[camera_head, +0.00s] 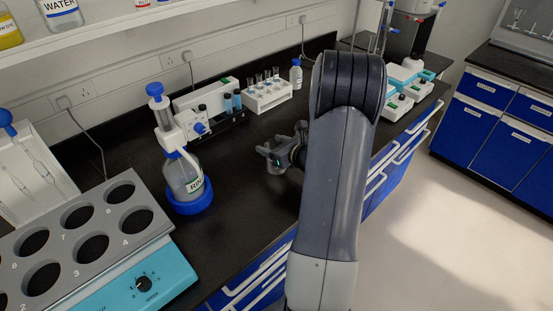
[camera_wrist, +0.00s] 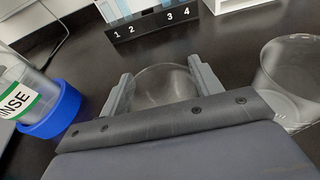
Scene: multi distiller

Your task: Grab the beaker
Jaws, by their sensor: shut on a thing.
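My gripper (camera_head: 268,155) is low over the black bench in the head view, left of my arm. In the wrist view my gripper (camera_wrist: 160,76) has one grey finger on each side of a clear glass beaker (camera_wrist: 163,90) and is shut on it. The lower part of this beaker is hidden behind the gripper body. A second clear glass vessel (camera_wrist: 290,85) stands to the right of the gripper, apart from it. I cannot make out either glass clearly in the head view.
A rinse bottle with a blue base (camera_head: 185,180) stands left of the gripper. A white rack of tubes (camera_head: 268,95) and a small white bottle (camera_head: 296,73) stand behind. A numbered grey block (camera_head: 80,240) fills the near left. Bare bench lies between bottle and gripper.

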